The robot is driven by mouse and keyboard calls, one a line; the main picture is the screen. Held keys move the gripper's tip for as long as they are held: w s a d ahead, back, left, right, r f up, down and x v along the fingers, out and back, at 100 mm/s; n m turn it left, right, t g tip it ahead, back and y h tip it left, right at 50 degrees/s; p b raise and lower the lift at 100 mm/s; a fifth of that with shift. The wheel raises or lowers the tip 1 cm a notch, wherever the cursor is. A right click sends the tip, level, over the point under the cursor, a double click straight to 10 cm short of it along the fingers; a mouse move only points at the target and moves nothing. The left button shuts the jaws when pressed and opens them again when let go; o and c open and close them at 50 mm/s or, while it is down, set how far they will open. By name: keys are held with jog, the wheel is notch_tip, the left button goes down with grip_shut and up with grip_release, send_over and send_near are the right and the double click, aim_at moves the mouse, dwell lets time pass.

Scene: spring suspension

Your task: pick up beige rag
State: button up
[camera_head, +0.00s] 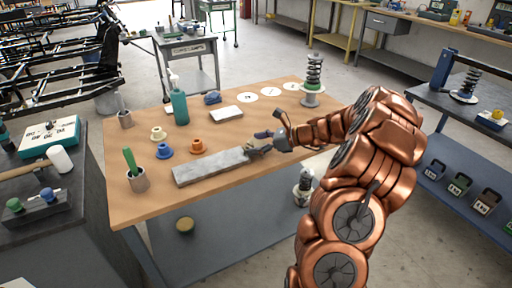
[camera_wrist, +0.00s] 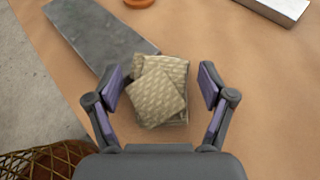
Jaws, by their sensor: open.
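The beige rag (camera_wrist: 158,98) is a folded, woven-textured cloth lying on the wooden table. In the wrist view it sits between the two open fingers of my gripper (camera_wrist: 159,100), with a gap on each side. In the head view my gripper (camera_head: 262,141) is low over the table at the right end of a grey metal bar. The rag is mostly hidden behind the gripper there.
The grey bar (camera_head: 210,166) lies just left of the gripper, close to the rag. An orange part (camera_head: 197,146), a blue part (camera_head: 164,151) and a white block (camera_head: 226,113) stand on the wooden table (camera_head: 270,96). A teal bottle (camera_head: 180,107) stands farther back.

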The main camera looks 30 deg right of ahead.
jog(key=c, duration=1.3)
